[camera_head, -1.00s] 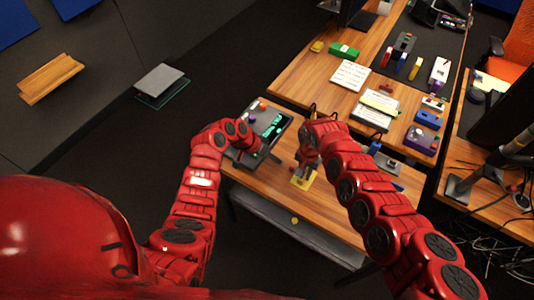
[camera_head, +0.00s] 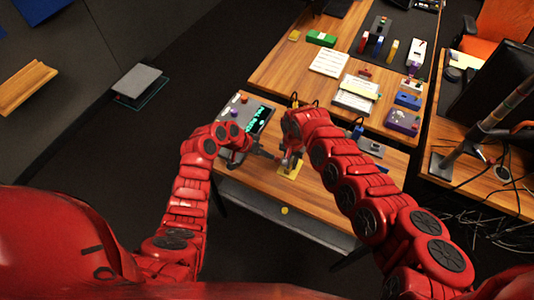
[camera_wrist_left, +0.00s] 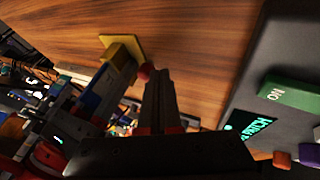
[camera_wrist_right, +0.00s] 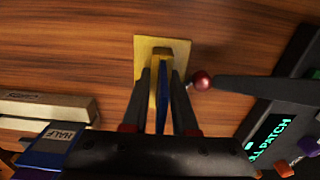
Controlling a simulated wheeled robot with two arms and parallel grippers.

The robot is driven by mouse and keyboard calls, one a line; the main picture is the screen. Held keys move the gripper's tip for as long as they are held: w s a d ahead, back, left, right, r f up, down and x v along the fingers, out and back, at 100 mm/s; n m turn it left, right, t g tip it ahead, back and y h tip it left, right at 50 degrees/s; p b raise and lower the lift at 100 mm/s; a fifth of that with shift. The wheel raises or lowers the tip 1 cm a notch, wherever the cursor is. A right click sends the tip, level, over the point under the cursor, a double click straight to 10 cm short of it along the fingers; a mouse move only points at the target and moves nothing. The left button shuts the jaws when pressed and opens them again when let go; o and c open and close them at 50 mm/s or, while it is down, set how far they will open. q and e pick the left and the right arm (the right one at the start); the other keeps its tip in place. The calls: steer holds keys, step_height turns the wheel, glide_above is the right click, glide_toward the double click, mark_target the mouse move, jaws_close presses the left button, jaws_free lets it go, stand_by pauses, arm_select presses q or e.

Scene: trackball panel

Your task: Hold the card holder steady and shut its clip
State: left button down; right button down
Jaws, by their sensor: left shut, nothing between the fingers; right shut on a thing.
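The card holder has a yellow base (camera_head: 289,169) flat on the wooden desk. In the right wrist view its yellow upright (camera_wrist_right: 157,75) stands beside a blue strip (camera_wrist_right: 163,92). My right gripper (camera_wrist_right: 157,82) is shut on the upright part, one dark finger on each side. My left gripper (camera_wrist_right: 216,83) is shut and empty, its tip at a small red ball (camera_wrist_right: 202,80) beside the holder; tip and ball appear to touch. The left wrist view shows the ball (camera_wrist_left: 146,71) and the yellow base (camera_wrist_left: 133,44) just beyond the left fingers (camera_wrist_left: 158,80). The clip's exact position is unclear.
A dark panel (camera_head: 230,127) with a green-lit screen stands at the desk's left, close to my left arm. A pale bar (camera_wrist_right: 50,104) and a blue block marked HALF (camera_wrist_right: 55,142) lie on the other side. Bare desk (camera_head: 310,200) shows in front of the holder.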

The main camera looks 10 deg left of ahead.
mark_target(275, 173)
arm_select(q)
steer(key=shift+s+d, duration=0.1)
steer(key=shift+s, duration=0.05)
steer(key=shift+s+d+n+t+y, duration=0.2)
steer(key=shift+s+n+t, duration=0.2)
steer(key=shift+n, duration=0.25)
steer(key=shift+s+d+n+t+y, duration=0.2)
steer(key=shift+s+n+t, duration=0.15)
steer(key=shift+n, duration=0.3)
steer(key=s+d+n+t+y, duration=0.1)
steer(key=n, duration=0.1)
steer(key=shift+s+d+n, duration=0.1)
steer(key=shift+n, duration=0.2)
steer(key=shift+s+d, duration=0.35)
steer(key=shift+d, duration=0.05)
steer(key=shift+s+d, duration=0.1)
steer(key=shift+d, duration=0.1)
